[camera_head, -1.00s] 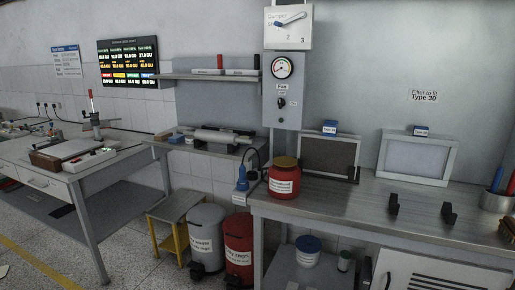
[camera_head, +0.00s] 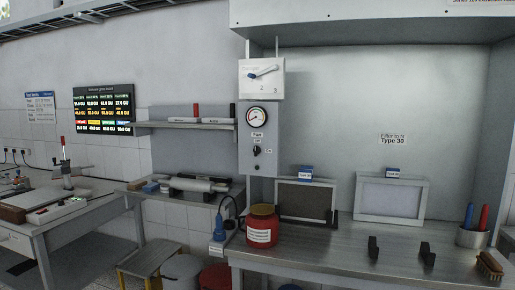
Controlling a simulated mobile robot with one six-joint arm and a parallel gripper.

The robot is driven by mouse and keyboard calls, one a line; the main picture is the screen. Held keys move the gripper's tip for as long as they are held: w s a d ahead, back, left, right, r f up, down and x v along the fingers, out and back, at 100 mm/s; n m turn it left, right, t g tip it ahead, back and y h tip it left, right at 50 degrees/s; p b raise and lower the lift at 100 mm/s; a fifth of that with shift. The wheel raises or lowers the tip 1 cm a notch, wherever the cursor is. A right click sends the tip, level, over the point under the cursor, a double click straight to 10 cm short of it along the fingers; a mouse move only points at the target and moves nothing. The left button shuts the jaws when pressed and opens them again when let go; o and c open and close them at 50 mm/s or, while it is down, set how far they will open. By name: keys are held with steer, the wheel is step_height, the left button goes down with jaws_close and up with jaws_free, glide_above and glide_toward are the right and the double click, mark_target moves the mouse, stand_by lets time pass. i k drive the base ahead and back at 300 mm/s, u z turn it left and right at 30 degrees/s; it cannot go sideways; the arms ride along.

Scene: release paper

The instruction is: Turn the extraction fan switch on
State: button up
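The fan switch (camera_head: 257,151) is a small dark rotary knob on a grey control panel (camera_head: 247,168) in the head view. Small labels sit around it: "Fan" above, one just over the knob, and one to its right that seems to read "On". The knob's exact setting is too small to tell. A round gauge (camera_head: 257,117) is above the switch. A white damper box (camera_head: 261,79) with a blue-tipped lever and numbers is at the top of the panel. My gripper is not in view.
A metal bench (camera_head: 340,257) runs below and right of the panel. A red jar (camera_head: 262,228) stands at its left end, below the switch. Two framed filters (camera_head: 390,197) lean at the back. Black brackets (camera_head: 373,248) stand in front. A shelf (camera_head: 190,125) is left of the panel.

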mark_target(256, 150)
steer(key=u, duration=1.35)
steer(key=i, duration=0.8)
steer(key=u, duration=0.75)
